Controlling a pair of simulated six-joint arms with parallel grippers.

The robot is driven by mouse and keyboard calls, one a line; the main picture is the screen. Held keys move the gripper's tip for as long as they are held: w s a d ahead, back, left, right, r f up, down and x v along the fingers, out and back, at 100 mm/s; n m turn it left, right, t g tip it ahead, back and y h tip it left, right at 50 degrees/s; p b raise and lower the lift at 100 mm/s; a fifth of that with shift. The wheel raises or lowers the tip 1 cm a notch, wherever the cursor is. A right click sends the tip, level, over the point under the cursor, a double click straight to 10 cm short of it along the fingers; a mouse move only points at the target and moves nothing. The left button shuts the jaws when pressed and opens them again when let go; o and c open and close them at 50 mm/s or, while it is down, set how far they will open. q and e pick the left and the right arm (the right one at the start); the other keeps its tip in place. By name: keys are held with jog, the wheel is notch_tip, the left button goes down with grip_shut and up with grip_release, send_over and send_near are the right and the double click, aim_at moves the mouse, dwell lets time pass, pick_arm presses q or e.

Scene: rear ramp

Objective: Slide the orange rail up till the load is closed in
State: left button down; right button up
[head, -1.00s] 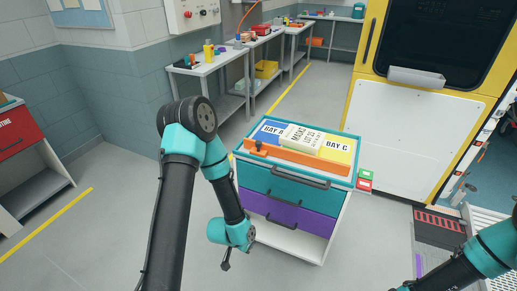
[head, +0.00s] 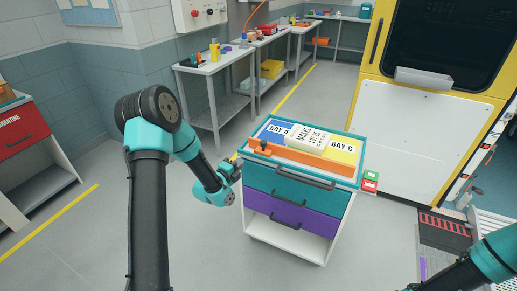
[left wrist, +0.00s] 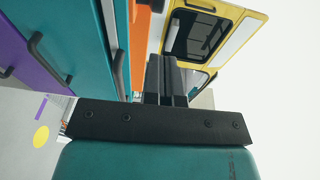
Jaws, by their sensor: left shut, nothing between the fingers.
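My left gripper (head: 237,158) is beside the cart's left front corner, near the rail's left end, shut and empty. In the left wrist view its closed fingers (left wrist: 166,80) point along the cart front, with the rail (left wrist: 140,45) beyond. My right gripper is out of view.
The cart has teal and purple drawers (head: 290,210) with dark handles. Red and green boxes (head: 370,181) sit at its right side. A yellow-framed machine (head: 420,130) stands behind right, and white benches (head: 215,65) stand behind left. Open floor lies left of the cart.

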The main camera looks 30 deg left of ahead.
aim_at(261, 145)
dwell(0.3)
pick_arm(q)
jog(key=w, duration=0.4)
jog(key=w+d, duration=0.1)
jog(key=w, duration=0.4)
jog(key=w+d, duration=0.1)
jog(key=w, duration=0.3)
jog(key=shift+w+f, duration=0.35)
jog(key=shift+w, duration=0.05)
